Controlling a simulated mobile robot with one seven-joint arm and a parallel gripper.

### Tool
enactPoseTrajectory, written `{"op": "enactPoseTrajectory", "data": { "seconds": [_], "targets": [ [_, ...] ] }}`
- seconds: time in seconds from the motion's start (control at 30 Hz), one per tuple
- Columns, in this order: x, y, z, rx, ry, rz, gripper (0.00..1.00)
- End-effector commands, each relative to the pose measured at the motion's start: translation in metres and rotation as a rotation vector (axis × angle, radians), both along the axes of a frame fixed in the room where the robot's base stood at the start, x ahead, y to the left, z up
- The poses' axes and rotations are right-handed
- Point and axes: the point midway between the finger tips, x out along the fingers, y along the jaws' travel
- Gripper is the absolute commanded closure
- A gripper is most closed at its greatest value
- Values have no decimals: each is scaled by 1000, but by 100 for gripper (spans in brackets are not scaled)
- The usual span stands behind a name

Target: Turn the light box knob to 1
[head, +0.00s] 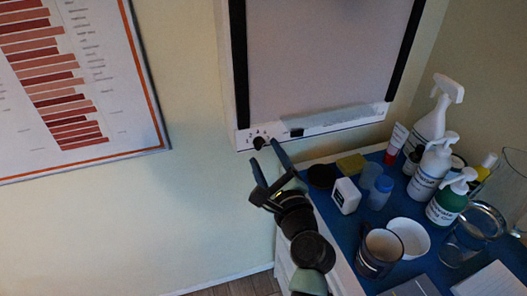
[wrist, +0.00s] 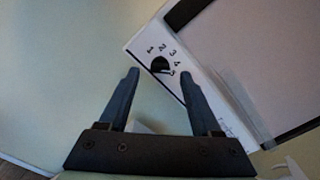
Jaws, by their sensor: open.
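The light box (head: 320,126) hangs on the wall, with a white frame and a pale grey panel. Its black knob (head: 259,143) sits at the lower left corner of the frame. My gripper (head: 264,153) is open and empty just in front of the knob. In the wrist view the fingertips of my gripper (wrist: 160,76) stand on either side of it; contact is not visible.
A blue-topped counter (head: 330,222) stands to the right below the light box. It holds spray and pump bottles (head: 432,165), a white bowl (head: 409,238), a mug (head: 380,252) and a glass jar (head: 472,235). A framed chart (head: 75,80) hangs left; the wall between is bare.

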Motion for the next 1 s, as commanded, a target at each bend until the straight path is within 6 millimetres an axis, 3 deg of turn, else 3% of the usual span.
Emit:
{"op": "enactPoseTrajectory", "data": {
  "seconds": [0.2, 0.53, 0.9, 1.0],
  "targets": [
    [19, 6, 0, -1, 0, 0, 35],
    [21, 7, 0, -2, -1, 0, 35],
    [21, 7, 0, -1, 0, 1, 100],
    [21, 7, 0, -1, 0, 1, 100]
  ]
}}
